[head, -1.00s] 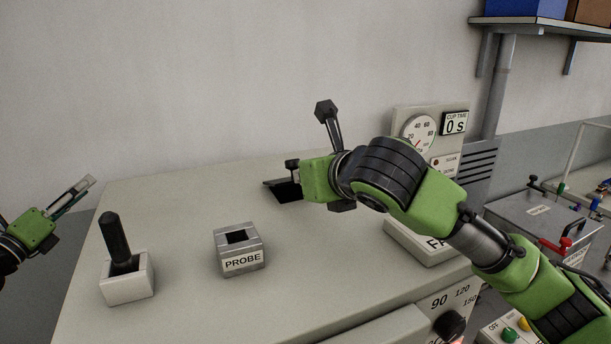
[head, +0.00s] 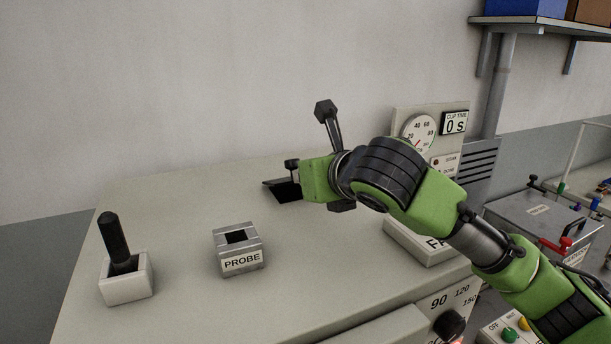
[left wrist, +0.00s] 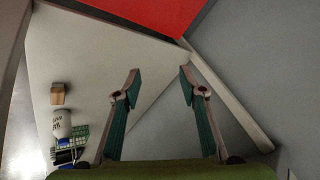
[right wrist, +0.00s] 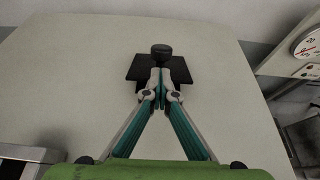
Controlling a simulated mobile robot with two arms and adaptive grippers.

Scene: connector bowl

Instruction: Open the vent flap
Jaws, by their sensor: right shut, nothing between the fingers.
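The vent flap (right wrist: 137,68) is a dark plate on the pale machine top, with a round black knob (right wrist: 161,50) on it. In the head view the dark flap (head: 287,193) shows just left of my right gripper, partly hidden by it. I cannot tell how far it is tilted. My right gripper (right wrist: 160,74) is shut and empty, its fingertips over the plate close to the knob; contact is unclear. My left gripper (left wrist: 160,78) is open and empty in the left wrist view, away from the flap and out of the head view.
A PROBE block (head: 240,262) and a black handle (head: 114,237) in a white holder stand on the pale machine top (head: 190,205). A gauge panel (head: 402,117) stands behind my right arm. The left wrist view shows a small brown box (left wrist: 57,93).

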